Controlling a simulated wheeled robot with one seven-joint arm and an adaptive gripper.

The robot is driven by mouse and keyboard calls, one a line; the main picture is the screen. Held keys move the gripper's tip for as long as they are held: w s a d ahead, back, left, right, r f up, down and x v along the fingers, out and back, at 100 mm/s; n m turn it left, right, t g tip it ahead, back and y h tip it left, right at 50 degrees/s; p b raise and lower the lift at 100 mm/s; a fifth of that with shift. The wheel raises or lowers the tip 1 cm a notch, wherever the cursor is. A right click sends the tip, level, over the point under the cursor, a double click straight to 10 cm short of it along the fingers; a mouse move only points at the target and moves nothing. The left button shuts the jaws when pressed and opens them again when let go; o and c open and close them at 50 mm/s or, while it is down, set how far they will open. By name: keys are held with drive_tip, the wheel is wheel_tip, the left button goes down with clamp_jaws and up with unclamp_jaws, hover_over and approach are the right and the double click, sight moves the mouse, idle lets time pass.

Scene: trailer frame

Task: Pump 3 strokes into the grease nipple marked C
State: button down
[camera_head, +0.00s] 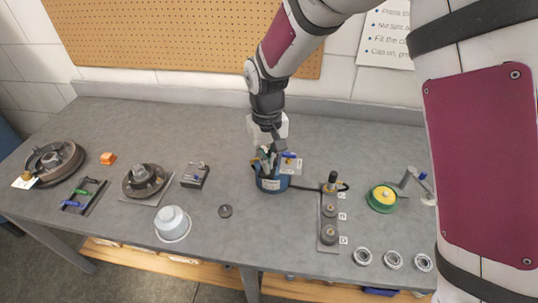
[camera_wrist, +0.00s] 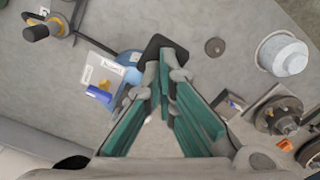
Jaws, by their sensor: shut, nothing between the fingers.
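The blue grease pump (camera_head: 272,184) stands mid-bench, with a pale plate carrying a blue piece (camera_head: 289,156) at its right. My gripper (camera_head: 268,158) is shut and points down at the pump top. In the wrist view its green-padded fingers (camera_wrist: 165,70) meet beside a black pad-like part (camera_wrist: 165,46) near the blue pump body (camera_wrist: 130,62); I cannot tell whether they touch it. A dark hose runs right to a grey nipple block (camera_head: 327,210) with several small letter labels, too small to read surely. A black-handled coupler (camera_head: 332,180) stands upright at the block's far end.
Left of the pump are a white tub (camera_head: 173,222), a dark disc (camera_head: 225,211), a small clamp-like box (camera_head: 195,175), a hub (camera_head: 145,181) and a drum (camera_head: 54,160). Right are a green-yellow spool (camera_head: 381,198) and several bearing rings (camera_head: 393,260). A pegboard wall stands behind.

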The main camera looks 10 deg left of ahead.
drive_tip(key=shift+s+f, duration=0.15)
drive_tip(key=shift+f, duration=0.35)
drive_tip(key=shift+s+f, duration=0.15)
drive_tip(key=shift+f, duration=0.9)
